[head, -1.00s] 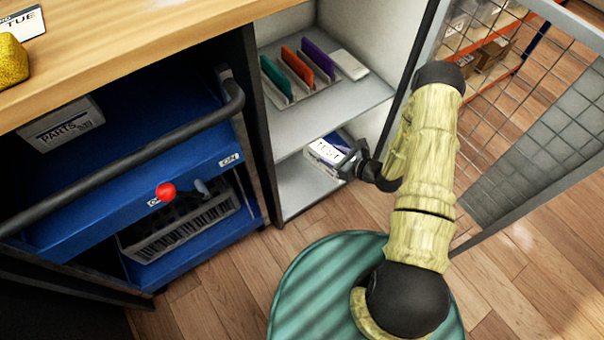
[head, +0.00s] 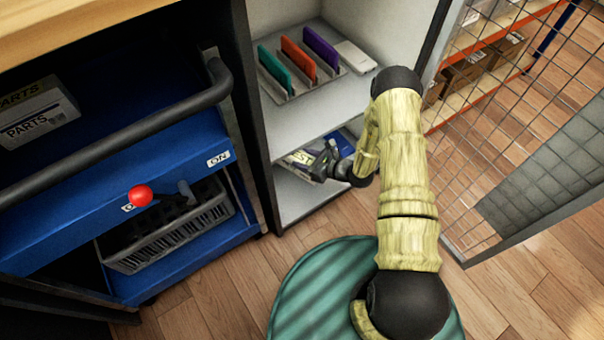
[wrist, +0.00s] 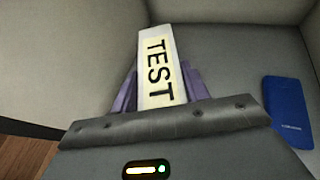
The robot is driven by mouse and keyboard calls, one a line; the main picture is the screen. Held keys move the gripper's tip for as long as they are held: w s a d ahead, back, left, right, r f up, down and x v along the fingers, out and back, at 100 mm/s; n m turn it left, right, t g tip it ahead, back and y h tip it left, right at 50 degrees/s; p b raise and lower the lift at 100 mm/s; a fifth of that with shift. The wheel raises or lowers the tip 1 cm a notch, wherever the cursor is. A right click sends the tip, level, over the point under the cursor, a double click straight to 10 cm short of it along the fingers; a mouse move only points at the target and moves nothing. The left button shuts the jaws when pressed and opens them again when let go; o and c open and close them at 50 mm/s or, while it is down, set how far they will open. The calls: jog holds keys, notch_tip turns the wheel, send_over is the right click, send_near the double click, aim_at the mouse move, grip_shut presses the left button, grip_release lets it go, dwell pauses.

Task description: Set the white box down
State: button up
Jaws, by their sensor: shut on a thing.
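The white box (wrist: 158,70), with the word TEST on its label, is between the two fingers of my gripper (wrist: 160,88) in the wrist view. In the head view the white box (head: 300,157) is partly hidden by my gripper (head: 322,162). It is in the lower compartment of the grey cabinet, above or on the bottom shelf (head: 300,198). I cannot tell whether its underside touches the shelf.
A blue phone-like slab (wrist: 288,101) lies to the box's right in the wrist view. The upper shelf (head: 300,118) holds a rack of coloured slabs (head: 298,68) and a white slab (head: 355,57). A mesh door (head: 500,120) stands open at right.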

jog(key=shift+a+f+b, duration=0.2)
jog(key=shift+f, duration=0.45)
jog(key=shift+a+f+b, duration=0.15)
jog(key=shift+f+b, duration=0.05)
jog(key=shift+f, duration=0.4)
jog(key=shift+f+b, duration=1.1)
jog(key=shift+f, duration=0.7)
jog(key=shift+f, duration=0.15)
jog(key=o, duration=1.2)
